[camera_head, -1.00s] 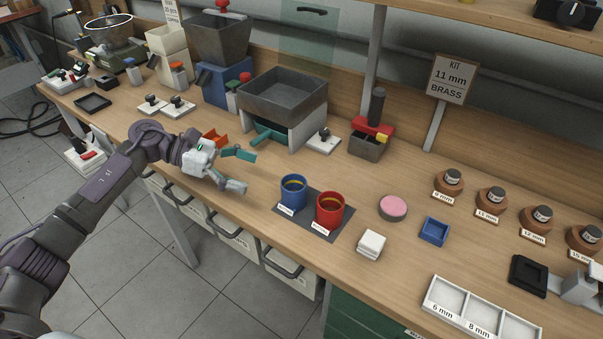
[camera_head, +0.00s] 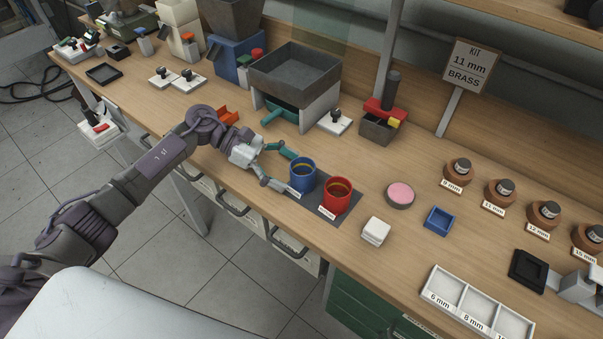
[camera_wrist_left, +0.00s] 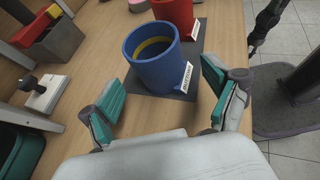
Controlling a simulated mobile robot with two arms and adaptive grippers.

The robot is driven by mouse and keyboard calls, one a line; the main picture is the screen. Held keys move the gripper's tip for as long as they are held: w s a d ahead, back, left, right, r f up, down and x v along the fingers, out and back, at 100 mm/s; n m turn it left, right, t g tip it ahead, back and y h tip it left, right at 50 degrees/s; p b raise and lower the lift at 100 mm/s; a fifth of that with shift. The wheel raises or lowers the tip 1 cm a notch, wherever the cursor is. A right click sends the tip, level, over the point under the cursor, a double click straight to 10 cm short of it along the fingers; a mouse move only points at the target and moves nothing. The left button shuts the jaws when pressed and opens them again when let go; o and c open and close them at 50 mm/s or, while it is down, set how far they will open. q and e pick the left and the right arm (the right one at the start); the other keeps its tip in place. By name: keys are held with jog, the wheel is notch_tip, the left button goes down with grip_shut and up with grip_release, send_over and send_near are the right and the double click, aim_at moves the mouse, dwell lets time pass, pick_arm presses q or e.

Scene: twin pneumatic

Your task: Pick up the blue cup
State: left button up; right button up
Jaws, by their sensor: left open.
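The blue cup (camera_head: 302,176) stands upright on a dark mat (camera_head: 326,203) near the front edge of the bench, with a yellow band inside it and a white label at its front. The red cup (camera_head: 337,196) stands right beside it on the same mat. My left gripper (camera_head: 283,168) is open and just left of the blue cup, fingers pointing at it. In the left wrist view the blue cup (camera_wrist_left: 153,58) is ahead, between and slightly beyond the spread teal fingertips (camera_wrist_left: 160,92). No contact shows.
A white block (camera_head: 376,231), a pink disc (camera_head: 400,194) and a small blue tray (camera_head: 439,220) lie right of the mat. A grey hopper (camera_head: 296,75) with a teal chute stands behind. An orange piece (camera_head: 228,115) lies behind my left wrist.

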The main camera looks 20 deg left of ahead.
aim_at(297, 175)
pick_arm(q)
jog(key=shift+p+x, duration=0.3)
jog(key=shift+x, duration=0.95)
jog(key=shift+w+d+f, duration=0.1)
jog(key=shift+d, duration=0.15)
jog(key=c, duration=1.3)
pick_arm(e)
jog(key=shift+s+d+r, duration=0.1)
jog(key=shift+s+r, duration=0.5)
jog(key=shift+s, duration=0.15)
